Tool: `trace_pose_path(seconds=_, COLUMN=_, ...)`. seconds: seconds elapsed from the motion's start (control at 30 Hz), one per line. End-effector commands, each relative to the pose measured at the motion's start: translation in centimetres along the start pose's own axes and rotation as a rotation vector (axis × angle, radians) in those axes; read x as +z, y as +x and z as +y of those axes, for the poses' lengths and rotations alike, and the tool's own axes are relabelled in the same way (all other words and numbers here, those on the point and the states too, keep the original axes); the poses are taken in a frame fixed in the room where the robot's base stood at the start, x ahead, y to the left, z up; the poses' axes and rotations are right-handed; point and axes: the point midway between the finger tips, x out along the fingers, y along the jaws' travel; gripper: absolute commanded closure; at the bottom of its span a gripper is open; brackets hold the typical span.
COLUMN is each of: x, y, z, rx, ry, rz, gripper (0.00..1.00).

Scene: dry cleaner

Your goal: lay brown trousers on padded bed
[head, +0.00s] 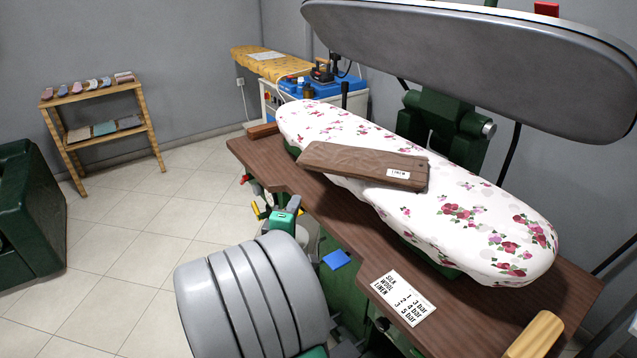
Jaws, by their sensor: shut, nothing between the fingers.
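The brown trousers (350,163) are folded into a long flat bundle with a white tag reading LINEN. They lie across the middle of the padded bed (500,245), which has a white cover with red flowers. Their left end reaches over the bed's near edge. My gripper (262,211) is small in view beside the table's left front edge, below and left of the trousers and apart from them. It is shut and empty. Its fingers are partly hard to make out against the machine parts there.
The grey upper press head (480,60) is raised above the bed. A brown table (450,300) bears the bed and a pressure card (405,297). A yellow ironing board (270,62) stands behind. A wooden shelf (95,95) is at left. The tiled floor between is clear.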

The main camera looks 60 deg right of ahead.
Motion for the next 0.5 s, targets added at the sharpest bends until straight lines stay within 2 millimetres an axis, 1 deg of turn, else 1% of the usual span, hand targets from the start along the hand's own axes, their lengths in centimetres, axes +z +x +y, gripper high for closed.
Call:
trace_pose_path(seconds=0.03, x=0.5, y=0.2, z=0.1, rx=0.025, ry=-0.036, rz=-0.002, gripper=1.00)
trace_pose_path(seconds=0.13, x=0.7, y=0.9, z=0.6, rx=0.042, ry=-0.060, rz=0.000, gripper=1.00)
trace_pose_path(seconds=0.23, x=0.8, y=2.3, z=0.7, rx=0.040, ry=-0.057, rz=-0.003, gripper=1.00)
trace_pose_path(seconds=0.5, x=0.8, y=8.2, z=0.9, rx=0.039, ry=-0.054, rz=-0.003, gripper=1.00)
